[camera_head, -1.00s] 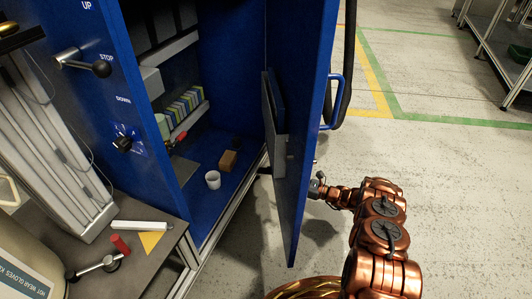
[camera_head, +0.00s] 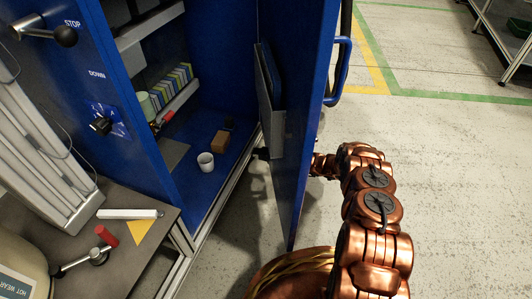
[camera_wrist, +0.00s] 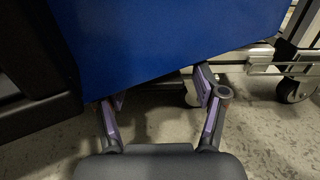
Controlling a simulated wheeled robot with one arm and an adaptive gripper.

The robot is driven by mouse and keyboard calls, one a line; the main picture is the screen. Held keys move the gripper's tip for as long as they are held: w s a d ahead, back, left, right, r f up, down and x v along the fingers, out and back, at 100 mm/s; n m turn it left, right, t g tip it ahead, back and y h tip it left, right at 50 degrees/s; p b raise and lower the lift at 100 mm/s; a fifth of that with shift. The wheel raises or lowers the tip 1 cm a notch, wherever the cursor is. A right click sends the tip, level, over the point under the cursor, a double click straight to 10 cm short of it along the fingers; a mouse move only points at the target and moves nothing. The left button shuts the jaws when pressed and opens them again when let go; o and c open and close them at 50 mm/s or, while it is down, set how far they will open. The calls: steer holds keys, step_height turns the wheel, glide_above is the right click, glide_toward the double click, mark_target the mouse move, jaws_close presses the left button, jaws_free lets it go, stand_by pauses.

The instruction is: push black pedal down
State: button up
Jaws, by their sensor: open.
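No pedal can be clearly made out. A small black part (camera_head: 262,153) sits low at the cabinet's front edge beside the open blue door (camera_head: 305,120); I cannot tell whether it is the pedal. In the head view my arm reaches to the door's right side, and my gripper is hidden there. In the wrist view my gripper (camera_wrist: 160,108) is open, with two purple-grey fingers apart and nothing visibly held. A blue panel (camera_wrist: 170,40) fills the view above and beyond the fingers, its lower edge close to the fingertips.
The blue cabinet holds a white cup (camera_head: 205,162), a brown box (camera_head: 219,141) and shelves. Wheels (camera_wrist: 293,90) and a metal frame show beyond the panel. A dark object (camera_wrist: 38,75) is close at left. Open floor (camera_head: 440,180) lies right of the door.

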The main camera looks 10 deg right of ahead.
jaws_close()
stand_by(0.7)
